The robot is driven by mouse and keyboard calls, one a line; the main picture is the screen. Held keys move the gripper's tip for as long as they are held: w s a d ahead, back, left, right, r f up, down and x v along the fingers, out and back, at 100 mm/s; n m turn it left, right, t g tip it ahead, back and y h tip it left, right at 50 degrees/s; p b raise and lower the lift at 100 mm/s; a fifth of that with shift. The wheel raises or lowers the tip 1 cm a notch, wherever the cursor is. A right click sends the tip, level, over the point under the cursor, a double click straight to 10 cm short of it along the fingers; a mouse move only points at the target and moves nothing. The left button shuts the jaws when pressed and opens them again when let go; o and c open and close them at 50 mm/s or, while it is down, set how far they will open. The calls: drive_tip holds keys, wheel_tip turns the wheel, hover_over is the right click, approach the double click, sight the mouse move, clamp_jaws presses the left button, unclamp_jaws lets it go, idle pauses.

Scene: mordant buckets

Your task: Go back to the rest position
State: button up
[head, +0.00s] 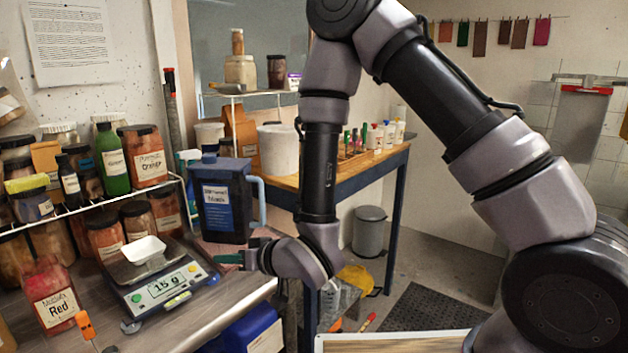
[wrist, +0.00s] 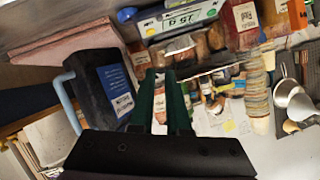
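My gripper (head: 228,259) is at the end of my bent arm, in front of the dark blue bucket and to the right of the scale in the head view. Its green fingers point left, above the bench edge. In the wrist view the two green fingers of my gripper (wrist: 161,74) stand a little apart, with a narrow gap between them and nothing held. The wrist picture is turned, with the bench towards the top.
The scale (head: 160,287) reads 15 g and bears a white tray (head: 143,249). The dark blue bucket (head: 222,204) stands close behind my gripper. A jar labelled Red (head: 53,296) is at the left. Shelves of jars line the wall. A grey bin (head: 369,231) stands on the floor.

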drive_tip(key=w+d+r+m+t+h, duration=0.1)
drive_tip(key=w+d+r+m+h, duration=0.1)
drive_tip(key=w+d+r, duration=0.5)
drive_tip(key=w+d+r+m+t+h, duration=0.1)
drive_tip(key=w+d+r+m+h, duration=0.15)
drive_tip(key=d+r, duration=0.5)
drive_tip(key=w+d+r+m+h, duration=0.1)
drive_tip(key=w+d+r+h, duration=0.3)
drive_tip(key=d, duration=0.5)
drive_tip(key=s+d+r+m+h, duration=0.1)
drive_tip(key=s+d+r+m, duration=0.2)
drive_tip(key=d, duration=0.4)
drive_tip(key=s+d+r+m, duration=0.1)
drive_tip(key=s+d+r, duration=0.2)
drive_tip(key=d+r, duration=0.3)
drive_tip(key=s+d+r+m+g, duration=0.1)
drive_tip(key=s+d+r+m, duration=0.1)
drive_tip(key=s+d, duration=0.4)
drive_tip(key=s+r, duration=0.1)
drive_tip(key=s, duration=0.3)
drive_tip(key=shift+s+d+g, duration=0.2)
drive_tip(key=shift+s+g, duration=0.1)
drive_tip(key=shift+g, duration=0.1)
drive_tip(key=shift+a, duration=0.1)
